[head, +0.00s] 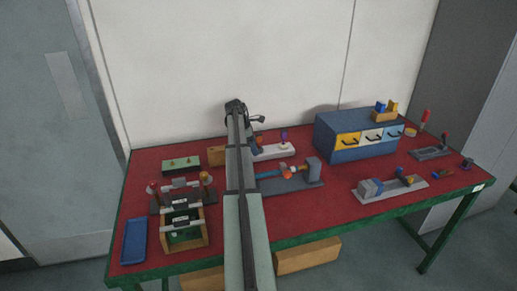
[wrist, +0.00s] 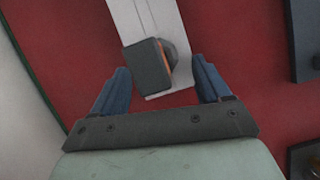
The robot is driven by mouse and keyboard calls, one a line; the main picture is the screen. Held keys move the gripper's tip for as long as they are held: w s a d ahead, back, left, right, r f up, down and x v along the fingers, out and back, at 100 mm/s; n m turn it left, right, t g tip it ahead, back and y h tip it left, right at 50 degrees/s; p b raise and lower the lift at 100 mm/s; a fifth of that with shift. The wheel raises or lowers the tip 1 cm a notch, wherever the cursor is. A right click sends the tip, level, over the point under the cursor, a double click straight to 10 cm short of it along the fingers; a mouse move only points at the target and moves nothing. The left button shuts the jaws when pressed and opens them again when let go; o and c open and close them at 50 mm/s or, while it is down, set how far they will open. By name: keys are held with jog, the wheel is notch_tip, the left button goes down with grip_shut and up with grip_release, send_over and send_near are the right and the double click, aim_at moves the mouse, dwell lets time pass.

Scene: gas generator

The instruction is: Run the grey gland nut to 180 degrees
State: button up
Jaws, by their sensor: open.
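In the wrist view, a dark grey block (wrist: 148,66) sits over the near end of a pale slotted base (wrist: 165,88). An orange edge and a rounded grey part (wrist: 172,52) show behind it. I cannot tell which of these grey parts is the gland nut. My gripper (wrist: 161,72) is open, with one blue finger on each side of the block and a gap at both sides. In the head view the pale base (head: 277,152) lies behind my arm, which hides its left end.
A grey fixture with an orange fitting (head: 285,170) stands in front of the pale base. A blue drawer unit (head: 345,150) is to the right, and a grey-block fixture (head: 370,187) is at front right. A wooden frame (head: 183,228) and blue tray (head: 134,241) are at left.

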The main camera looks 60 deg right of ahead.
notch_tip(320, 180, up, 7)
dwell(0.8)
jog(key=shift+a, duration=0.1)
dwell(0.4)
